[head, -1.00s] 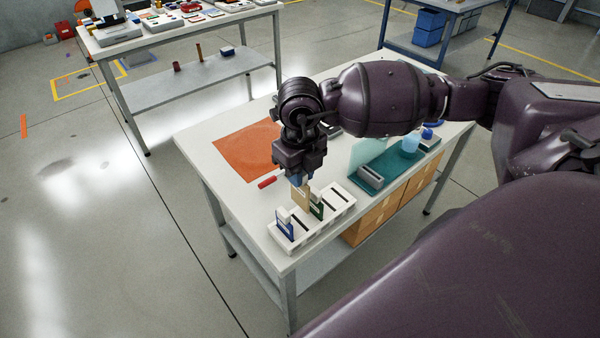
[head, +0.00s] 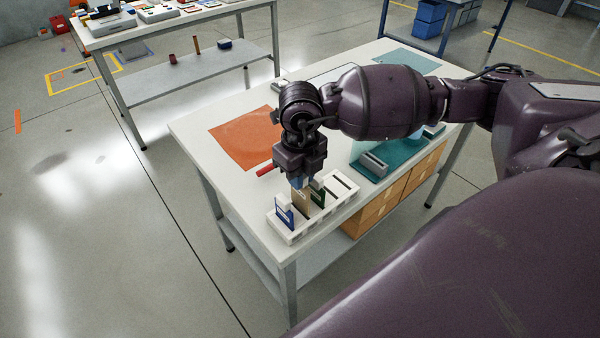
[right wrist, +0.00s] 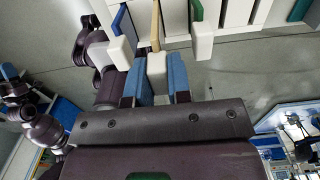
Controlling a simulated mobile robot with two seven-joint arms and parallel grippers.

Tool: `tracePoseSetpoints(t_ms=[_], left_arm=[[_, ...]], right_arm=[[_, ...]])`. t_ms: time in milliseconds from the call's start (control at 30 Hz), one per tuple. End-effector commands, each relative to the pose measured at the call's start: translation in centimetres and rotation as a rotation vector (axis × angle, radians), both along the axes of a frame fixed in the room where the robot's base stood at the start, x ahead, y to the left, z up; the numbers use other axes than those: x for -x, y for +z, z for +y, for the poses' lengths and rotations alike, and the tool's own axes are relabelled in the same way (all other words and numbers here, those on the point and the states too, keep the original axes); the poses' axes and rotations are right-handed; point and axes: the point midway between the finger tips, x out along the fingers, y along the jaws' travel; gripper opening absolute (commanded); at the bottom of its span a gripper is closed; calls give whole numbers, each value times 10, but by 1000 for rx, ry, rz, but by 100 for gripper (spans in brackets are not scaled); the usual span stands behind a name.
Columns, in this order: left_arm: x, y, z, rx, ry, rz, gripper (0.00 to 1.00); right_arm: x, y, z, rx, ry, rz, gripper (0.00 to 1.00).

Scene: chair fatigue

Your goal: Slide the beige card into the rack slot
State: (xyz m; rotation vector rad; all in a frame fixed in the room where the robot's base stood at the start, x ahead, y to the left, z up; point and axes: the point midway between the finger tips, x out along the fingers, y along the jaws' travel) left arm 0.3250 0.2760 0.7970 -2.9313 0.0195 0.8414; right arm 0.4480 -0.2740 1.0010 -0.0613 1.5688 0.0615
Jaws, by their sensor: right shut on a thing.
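My right gripper (head: 299,181) points down over the white slotted rack (head: 345,188) at the table's near corner. It is shut on the beige card (head: 301,199), which stands upright between the blue card (head: 285,212) and the green card (head: 318,195). In the right wrist view, the blue fingers (right wrist: 160,80) grip a white tab on the beige card (right wrist: 155,25). The card's lower edge is at the rack, but I cannot tell how deep it sits in a slot. My left gripper is not in view.
An orange mat (head: 240,138) lies behind the rack, with a red cylinder (head: 265,170) near it. To the right, a grey block (head: 374,163) stands on a teal mat (head: 400,165).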

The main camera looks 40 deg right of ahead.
Motion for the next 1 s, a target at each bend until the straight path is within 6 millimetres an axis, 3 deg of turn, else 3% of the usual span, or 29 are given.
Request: tracePoseSetpoints(t_ms=[1000], left_arm=[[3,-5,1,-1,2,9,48]], right_arm=[[0,0,0,0,0,0,0]])
